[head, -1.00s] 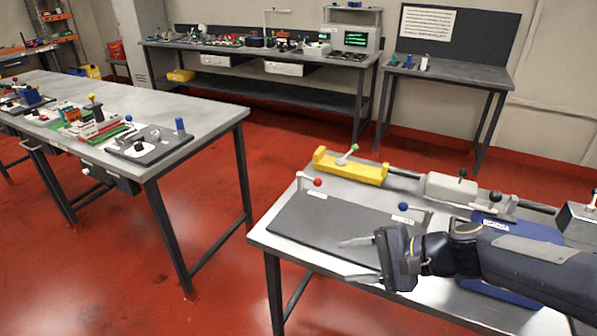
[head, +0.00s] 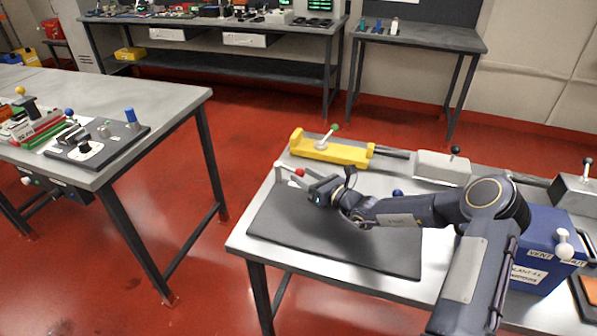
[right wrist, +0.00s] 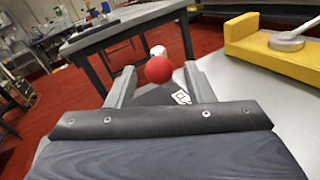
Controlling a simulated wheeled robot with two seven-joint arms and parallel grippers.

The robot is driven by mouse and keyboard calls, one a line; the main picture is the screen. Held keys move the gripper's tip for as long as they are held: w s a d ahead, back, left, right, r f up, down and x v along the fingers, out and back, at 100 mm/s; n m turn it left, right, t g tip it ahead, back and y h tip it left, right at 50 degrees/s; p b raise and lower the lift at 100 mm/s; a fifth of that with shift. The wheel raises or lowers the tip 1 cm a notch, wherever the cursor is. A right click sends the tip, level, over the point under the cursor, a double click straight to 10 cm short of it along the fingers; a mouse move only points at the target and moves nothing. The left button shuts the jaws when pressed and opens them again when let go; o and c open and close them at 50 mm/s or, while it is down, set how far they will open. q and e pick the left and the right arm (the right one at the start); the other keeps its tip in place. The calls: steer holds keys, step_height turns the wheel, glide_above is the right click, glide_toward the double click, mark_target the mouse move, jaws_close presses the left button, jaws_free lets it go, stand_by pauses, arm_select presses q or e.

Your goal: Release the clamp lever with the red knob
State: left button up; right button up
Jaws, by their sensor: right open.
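The red knob (head: 299,172) of the clamp lever (head: 285,168) is at the back left corner of the dark mat (head: 335,242) on the near right table. My right gripper (head: 308,181) is open and right at the knob, pointing left. In the right wrist view, the red knob (right wrist: 158,69) shows between the two spread fingers of the right gripper (right wrist: 160,80). Whether a finger touches it I cannot tell. A label on the mat (right wrist: 181,97) is partly hidden below the knob. My left gripper is not in view.
A yellow fixture (head: 328,150) with a green-knobbed lever stands just behind the clamp lever. A blue knob (head: 397,194) shows behind my right arm. A blue box (head: 543,245) stands at the right. The front of the mat is clear.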

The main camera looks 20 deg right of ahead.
mark_target(290, 169)
steer(key=shift+x, duration=1.3)
jaws_close()
